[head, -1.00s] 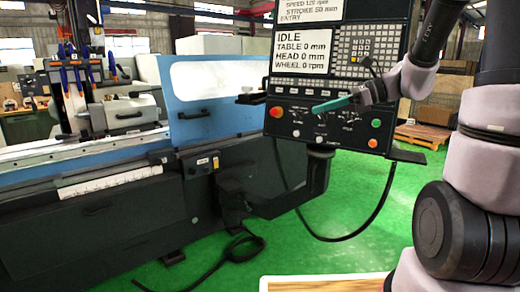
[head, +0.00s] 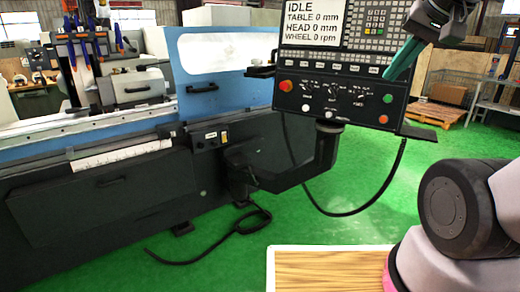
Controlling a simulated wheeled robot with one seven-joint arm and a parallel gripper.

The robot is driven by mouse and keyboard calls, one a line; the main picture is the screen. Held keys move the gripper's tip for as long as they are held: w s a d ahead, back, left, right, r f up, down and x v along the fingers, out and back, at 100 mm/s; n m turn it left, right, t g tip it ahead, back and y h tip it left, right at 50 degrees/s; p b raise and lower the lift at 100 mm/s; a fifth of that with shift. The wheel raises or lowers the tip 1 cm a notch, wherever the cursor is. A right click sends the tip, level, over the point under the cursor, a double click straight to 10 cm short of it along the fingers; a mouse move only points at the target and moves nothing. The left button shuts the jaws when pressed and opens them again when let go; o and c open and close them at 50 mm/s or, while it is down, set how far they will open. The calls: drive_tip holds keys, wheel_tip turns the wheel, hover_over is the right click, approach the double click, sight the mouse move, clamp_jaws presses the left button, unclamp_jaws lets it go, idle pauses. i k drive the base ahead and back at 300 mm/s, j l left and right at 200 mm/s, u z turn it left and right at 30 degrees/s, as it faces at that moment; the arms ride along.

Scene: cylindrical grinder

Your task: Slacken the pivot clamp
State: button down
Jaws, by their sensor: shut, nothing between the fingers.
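My gripper (head: 392,78) shows at the upper right in the head view as a slim teal shape pointing down and left. It is shut with nothing in it, and it overlaps the right side of the control panel (head: 335,97). I cannot tell whether it touches the panel. The panel stands on a dark bent support arm (head: 290,180) that comes out of the grinder (head: 100,190). I cannot single out the pivot clamp with certainty. A small dark fitting (head: 261,71) juts out at the panel's left edge.
A wooden top with a white edge (head: 325,268) lies at the bottom. A black cable (head: 385,195) hangs in a loop from the panel, and another (head: 215,245) lies on the green floor. A pallet (head: 436,112) stands at the back right.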

sight(249, 169)
drive_tip(key=i+j+z, duration=0.1)
drive_tip(key=j, duration=0.45)
drive_tip(key=i+j+z, duration=0.1)
drive_tip(key=i+j, duration=0.15)
drive_tip(key=j, duration=0.35)
drive_tip(key=i+j+z, duration=0.1)
drive_tip(key=j, duration=0.5)
drive_tip(key=i+j+z, duration=0.15)
drive_tip(key=j, duration=0.45)
drive_tip(key=i+j+z, duration=0.1)
drive_tip(key=j, duration=0.55)
drive_tip(key=i+j, duration=0.25)
drive_tip(key=i, duration=0.2)
